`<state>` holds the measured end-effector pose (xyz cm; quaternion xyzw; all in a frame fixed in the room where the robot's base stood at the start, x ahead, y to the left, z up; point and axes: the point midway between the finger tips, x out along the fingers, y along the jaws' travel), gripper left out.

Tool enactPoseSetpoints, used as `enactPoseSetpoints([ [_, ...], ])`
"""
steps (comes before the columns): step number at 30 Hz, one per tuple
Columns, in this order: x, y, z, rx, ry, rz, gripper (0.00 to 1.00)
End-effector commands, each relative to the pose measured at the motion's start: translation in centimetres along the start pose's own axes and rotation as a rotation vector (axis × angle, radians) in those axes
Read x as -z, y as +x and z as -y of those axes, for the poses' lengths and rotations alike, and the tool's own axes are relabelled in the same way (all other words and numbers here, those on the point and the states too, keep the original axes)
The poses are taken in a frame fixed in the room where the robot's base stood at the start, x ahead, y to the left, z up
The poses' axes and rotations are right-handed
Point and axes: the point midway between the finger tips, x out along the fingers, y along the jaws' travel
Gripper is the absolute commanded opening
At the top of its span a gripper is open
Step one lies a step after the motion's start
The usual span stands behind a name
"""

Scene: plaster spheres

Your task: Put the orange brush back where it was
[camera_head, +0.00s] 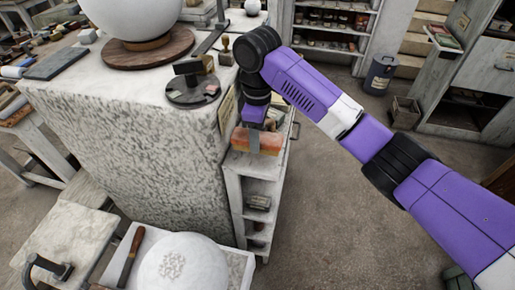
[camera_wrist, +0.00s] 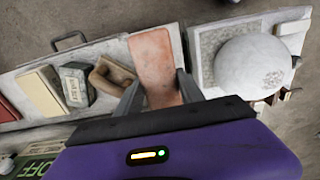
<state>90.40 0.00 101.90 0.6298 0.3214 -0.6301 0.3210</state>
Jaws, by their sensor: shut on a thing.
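The orange brush (camera_head: 250,141) is a worn orange block at the top of the narrow white shelf unit (camera_head: 236,185) beside the big plaster block. In the wrist view the orange brush (camera_wrist: 153,62) lies between the two dark fingers of my gripper (camera_wrist: 160,86), which is shut on it. Its far end sticks out beyond the fingers over the pale shelf top (camera_wrist: 108,50). I cannot tell whether its underside touches the shelf top. In the head view the fingers are small and partly hidden by my arm.
A board with a white sphere (camera_wrist: 252,60) is at right. A round dark stand (camera_head: 194,92) sits on the plaster block (camera_head: 140,120).

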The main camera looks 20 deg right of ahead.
Motion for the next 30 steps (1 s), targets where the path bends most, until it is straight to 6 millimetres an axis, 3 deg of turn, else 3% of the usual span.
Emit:
enactPoseSetpoints([
  [13, 0.0, 4.6, -0.1, -0.001, 0.001, 0.000, 0.00],
  [25, 0.0, 5.2, 0.0, -0.001, 0.000, -0.001, 0.00],
  [26, 0.0, 5.2, 0.0, -0.001, 0.000, -0.001, 0.49],
  [27, 0.0, 5.2, 0.0, -0.001, 0.000, -0.001, 0.54],
  [30, 0.0, 5.2, 0.0, -0.001, 0.000, -0.001, 0.54],
])
